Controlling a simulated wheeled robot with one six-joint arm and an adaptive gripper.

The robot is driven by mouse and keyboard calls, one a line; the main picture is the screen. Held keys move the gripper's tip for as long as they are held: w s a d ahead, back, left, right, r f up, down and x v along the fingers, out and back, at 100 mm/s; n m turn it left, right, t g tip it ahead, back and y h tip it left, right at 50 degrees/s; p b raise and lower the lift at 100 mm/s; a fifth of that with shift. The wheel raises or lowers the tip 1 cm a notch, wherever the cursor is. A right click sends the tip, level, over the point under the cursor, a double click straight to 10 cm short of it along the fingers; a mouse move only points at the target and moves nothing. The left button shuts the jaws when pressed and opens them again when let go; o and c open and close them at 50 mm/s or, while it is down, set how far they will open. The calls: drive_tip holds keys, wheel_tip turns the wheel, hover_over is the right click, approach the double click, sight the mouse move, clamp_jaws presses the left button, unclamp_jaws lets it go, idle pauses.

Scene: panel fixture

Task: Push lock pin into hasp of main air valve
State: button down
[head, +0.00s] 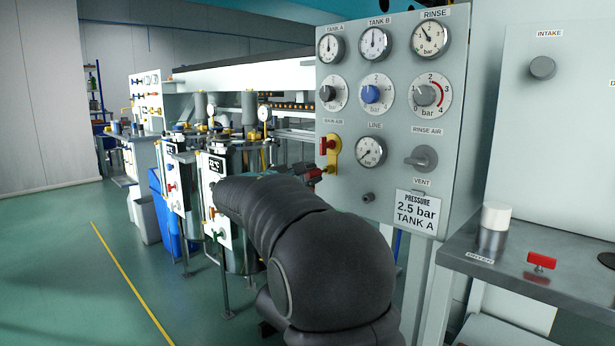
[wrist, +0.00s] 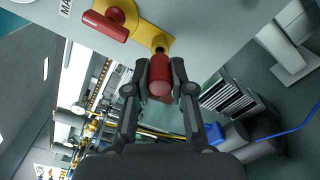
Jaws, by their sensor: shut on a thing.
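The main air valve has a red handle (head: 327,146) on a yellow plate (head: 335,153) on the panel's left side. In the wrist view the red handle (wrist: 108,24) is at the upper left, and the yellow hasp (wrist: 155,38) runs down to a dark hole. My gripper (wrist: 160,75) is shut on the red lock pin (wrist: 159,72), just below that hole in the picture. I cannot tell whether the pin's tip touches or enters the hole. In the head view my gripper (head: 306,171) is at the panel's left edge, mostly hidden behind my arm.
The grey panel (head: 392,108) carries gauges, knobs and a pressure card (head: 415,212). At the right, a metal bench (head: 480,243) holds a white-topped cylinder (head: 494,222) and a red-handled piece (head: 541,261). Tanks (head: 240,240) stand behind my arm. The floor at the left is clear.

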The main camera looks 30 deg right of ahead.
drive_tip(key=shift+x, duration=1.25)
drive_tip(key=c, duration=0.9)
unclamp_jaws()
drive_tip(key=v, duration=1.2)
drive_tip(key=shift+r, duration=0.1)
